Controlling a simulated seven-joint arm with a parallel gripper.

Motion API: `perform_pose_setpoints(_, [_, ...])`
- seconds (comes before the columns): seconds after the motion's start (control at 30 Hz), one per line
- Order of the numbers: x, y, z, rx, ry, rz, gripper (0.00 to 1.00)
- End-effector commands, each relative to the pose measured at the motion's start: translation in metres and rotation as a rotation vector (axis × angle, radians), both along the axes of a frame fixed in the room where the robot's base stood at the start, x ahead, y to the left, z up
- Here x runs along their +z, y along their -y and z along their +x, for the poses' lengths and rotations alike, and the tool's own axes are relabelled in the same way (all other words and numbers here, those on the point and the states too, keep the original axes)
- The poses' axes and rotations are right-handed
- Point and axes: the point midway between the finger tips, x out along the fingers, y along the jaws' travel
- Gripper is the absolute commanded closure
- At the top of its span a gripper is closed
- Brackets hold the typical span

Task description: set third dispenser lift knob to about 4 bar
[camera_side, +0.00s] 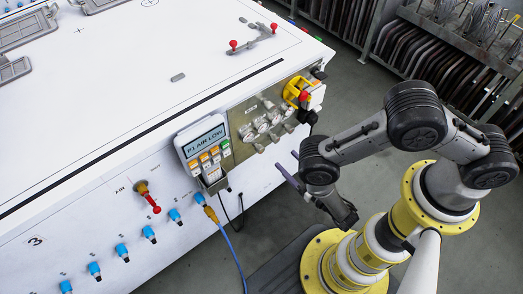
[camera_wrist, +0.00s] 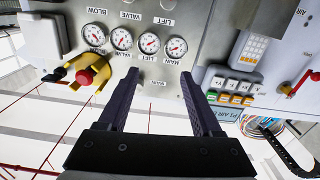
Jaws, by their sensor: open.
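The metal dispenser panel (camera_side: 240,152) is on the machine's front face. It carries a row of round gauges (camera_side: 269,119), which show in the wrist view with labels for blow, valve, lift and main. The lift gauge (camera_wrist: 149,43) is too small to read. Below the gauges in the side view is a row of small knobs (camera_side: 275,137). In the wrist view a pale knob (camera_wrist: 168,4) by a lift label is cut off at the top edge. My gripper (camera_side: 288,165) is open and empty, in front of the panel and apart from the knobs; its fingers (camera_wrist: 160,78) frame bare panel below the gauges.
A grey control box (camera_side: 203,140) reading "P1 AIR LOW" is left of the panel. A yellow handle with a red button (camera_side: 303,96) is right of it. A red-handled valve (camera_side: 148,195), blue fittings (camera_side: 122,252) and a blue hose (camera_side: 235,255) are lower left.

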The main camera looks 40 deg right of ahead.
Motion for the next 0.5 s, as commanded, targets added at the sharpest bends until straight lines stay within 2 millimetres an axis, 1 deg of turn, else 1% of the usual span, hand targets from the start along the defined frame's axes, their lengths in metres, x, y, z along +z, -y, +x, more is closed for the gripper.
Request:
perform_pose_setpoints(0.03, [-0.018, 0.001, -0.001, 0.000, -0.002, -0.002, 0.34])
perform_pose_setpoints(0.1, [-0.039, 0.001, -0.001, 0.000, -0.001, -0.001, 0.34])
perform_pose_setpoints(0.2, [-0.063, 0.001, -0.001, 0.000, -0.001, -0.001, 0.34])
perform_pose_setpoints(0.33, [-0.082, 0.000, 0.000, 0.001, -0.002, -0.001, 0.34])
perform_pose_setpoints(0.5, [-0.090, 0.000, 0.002, -0.001, -0.002, 0.000, 0.34])
